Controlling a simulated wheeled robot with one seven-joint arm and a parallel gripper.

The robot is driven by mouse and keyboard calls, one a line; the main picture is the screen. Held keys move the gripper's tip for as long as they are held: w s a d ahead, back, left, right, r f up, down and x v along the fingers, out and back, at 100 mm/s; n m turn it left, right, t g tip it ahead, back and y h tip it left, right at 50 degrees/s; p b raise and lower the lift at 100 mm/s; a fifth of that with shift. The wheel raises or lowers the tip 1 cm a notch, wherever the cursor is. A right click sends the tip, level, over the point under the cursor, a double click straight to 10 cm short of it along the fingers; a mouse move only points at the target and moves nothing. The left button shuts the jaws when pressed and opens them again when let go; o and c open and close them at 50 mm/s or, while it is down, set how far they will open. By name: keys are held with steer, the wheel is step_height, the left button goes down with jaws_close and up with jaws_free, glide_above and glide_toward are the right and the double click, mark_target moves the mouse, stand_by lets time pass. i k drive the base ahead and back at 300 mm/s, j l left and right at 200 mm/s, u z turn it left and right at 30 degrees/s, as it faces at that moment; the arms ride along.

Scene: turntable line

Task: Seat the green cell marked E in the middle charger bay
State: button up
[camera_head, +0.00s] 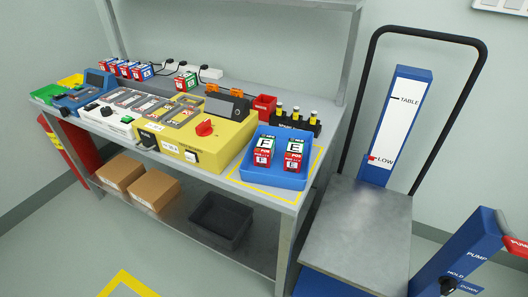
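The bays are small and I cannot tell which is the middle charger bay. My gripper is not in view.
Several blue cells and one more green-labelled cell (186,82) stand at the back of the bench. A rack of yellow-banded bottles (295,121) stands behind the tray. Below are two cardboard boxes and a dark bin (221,222). A lift cart (356,225) stands right of the bench.

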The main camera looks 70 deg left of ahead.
mark_target(123, 101)
steer(key=u, duration=1.95)
steer(key=i+l+u, duration=0.15)
steer(key=i+u, duration=0.15)
steer(key=u, duration=0.2)
steer(key=i+l+u, duration=0.25)
steer(key=u, duration=0.25)
steer(key=i+l+u, duration=0.3)
steer(key=u, duration=0.2)
steer(key=l, duration=0.1)
